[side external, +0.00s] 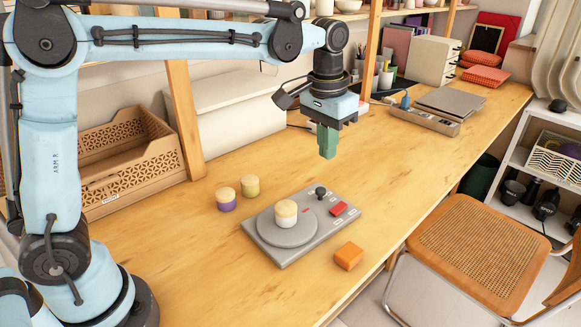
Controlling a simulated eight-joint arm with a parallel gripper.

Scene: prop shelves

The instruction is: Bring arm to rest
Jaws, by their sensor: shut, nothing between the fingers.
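My gripper (327,149) points down with its green fingers together and nothing between them. It hangs above the wooden table (400,196), behind and above a grey device with a round plate (307,243). My arm reaches across from the left, with its upper link roughly level. Nothing touches the fingers.
A white jar with a wooden lid (286,215) stands on the device's round plate. A purple jar (227,201) and a yellow-green jar (250,188) stand to its left. An orange block (348,256) lies at the right. A wooden crate (125,165) and shelf post (184,115) stand behind.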

